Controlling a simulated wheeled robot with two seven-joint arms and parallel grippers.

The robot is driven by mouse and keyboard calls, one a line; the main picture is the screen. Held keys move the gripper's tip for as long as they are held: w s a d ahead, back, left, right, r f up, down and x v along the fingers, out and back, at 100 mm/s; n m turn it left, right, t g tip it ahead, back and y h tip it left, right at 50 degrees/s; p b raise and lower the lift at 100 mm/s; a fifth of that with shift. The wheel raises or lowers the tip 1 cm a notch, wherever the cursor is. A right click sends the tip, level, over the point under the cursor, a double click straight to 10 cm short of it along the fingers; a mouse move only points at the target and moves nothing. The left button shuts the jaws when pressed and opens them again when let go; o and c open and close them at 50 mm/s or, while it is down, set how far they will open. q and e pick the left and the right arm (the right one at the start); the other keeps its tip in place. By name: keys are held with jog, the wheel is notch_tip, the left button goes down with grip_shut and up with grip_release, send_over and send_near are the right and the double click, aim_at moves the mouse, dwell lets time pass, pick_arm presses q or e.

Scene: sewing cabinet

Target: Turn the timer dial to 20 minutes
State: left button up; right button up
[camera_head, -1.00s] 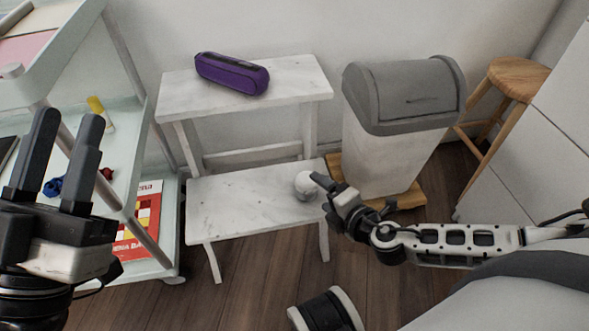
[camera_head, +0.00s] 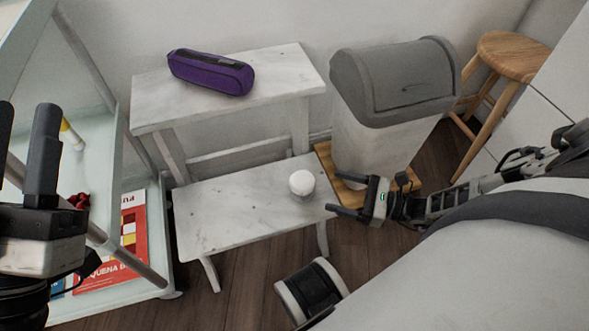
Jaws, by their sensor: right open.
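The timer (camera_head: 301,184) is a small white round thing on the right part of the lower white marbled shelf (camera_head: 225,215). Its dial marks are too small to read. My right gripper (camera_head: 336,193) is open and empty, to the right of the timer, with its two dark fingers pointing left toward it. The fingers are apart from the timer, near the shelf's right edge. My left gripper (camera_head: 27,108) is at the far left with its dark fingers pointing up, spread and empty, far from the timer.
A purple case (camera_head: 211,72) lies on the upper shelf (camera_head: 285,75). A grey-lidded bin (camera_head: 395,80) on a wooden base stands behind my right gripper, with a wooden stool (camera_head: 513,52) beyond. A pale trolley (camera_head: 160,235) stands at left. The lower shelf left of the timer is clear.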

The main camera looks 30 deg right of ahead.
aim_at(295, 179)
jog(key=b+x, duration=0.1)
jog(key=x, duration=0.9)
jog(key=shift+w+a, duration=0.1)
jog(key=shift+a, duration=0.05)
pick_arm(q)
jog(key=shift+s+d+r+m+h, duration=0.1)
jog(key=shift+s+r+m+h, duration=0.2)
jog(key=shift+r+m+h, duration=0.35)
jog(key=shift+s+d+r+m+h, duration=0.1)
jog(key=shift+s+r+m+h, duration=0.2)
jog(key=shift+m+h, duration=0.6)
pick_arm(e)
jog(key=shift+w+a, duration=0.4)
jog(key=shift+w, duration=0.15)
pick_arm(q)
jog(key=shift+g, duration=0.3)
pick_arm(e)
jog(key=c, duration=1)
